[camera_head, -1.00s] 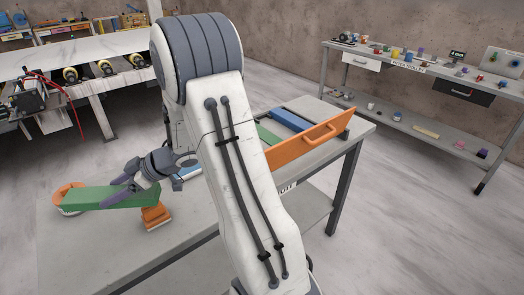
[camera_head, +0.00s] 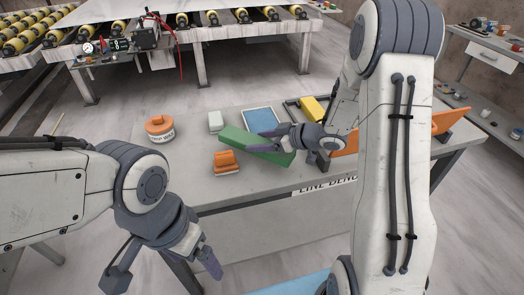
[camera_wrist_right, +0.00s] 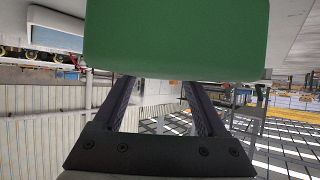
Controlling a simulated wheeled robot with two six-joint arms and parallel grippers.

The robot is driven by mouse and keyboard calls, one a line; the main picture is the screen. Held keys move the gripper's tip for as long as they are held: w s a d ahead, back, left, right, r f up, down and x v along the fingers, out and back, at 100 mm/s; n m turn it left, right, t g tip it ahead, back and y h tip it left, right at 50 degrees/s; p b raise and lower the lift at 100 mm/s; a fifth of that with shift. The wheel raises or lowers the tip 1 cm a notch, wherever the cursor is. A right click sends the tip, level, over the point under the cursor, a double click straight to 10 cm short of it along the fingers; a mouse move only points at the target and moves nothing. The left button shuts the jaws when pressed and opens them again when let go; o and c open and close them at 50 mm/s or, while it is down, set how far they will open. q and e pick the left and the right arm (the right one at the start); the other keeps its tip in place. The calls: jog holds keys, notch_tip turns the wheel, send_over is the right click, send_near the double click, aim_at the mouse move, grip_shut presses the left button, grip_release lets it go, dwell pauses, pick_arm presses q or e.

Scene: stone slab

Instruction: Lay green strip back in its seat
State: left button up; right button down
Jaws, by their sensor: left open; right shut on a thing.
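The green strip (camera_head: 238,139) is held above the grey bench by my right gripper (camera_head: 266,141), between the orange block and the blue panel. In the right wrist view the green strip (camera_wrist_right: 180,40) spans the top of the picture, across the tips of my right gripper (camera_wrist_right: 163,85). A dark frame with a yellow block (camera_head: 313,108) stands at the bench's right; my right arm covers much of it. I cannot make out the strip's seat. My left gripper (camera_head: 204,262) is open and empty, low in front of the bench.
On the bench (camera_head: 205,185) stand an orange-topped round container (camera_head: 160,128), a pale block (camera_head: 216,121), an orange block (camera_head: 226,162) and a flat blue panel (camera_head: 262,119). An orange board (camera_head: 447,121) shows right of my arm. The bench's front left is clear.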

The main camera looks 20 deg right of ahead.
jog(key=shift+f, duration=1.8)
jog(key=shift+f+b, duration=0.15)
jog(key=shift+b, duration=0.15)
jog(key=shift+c, duration=1)
grip_release()
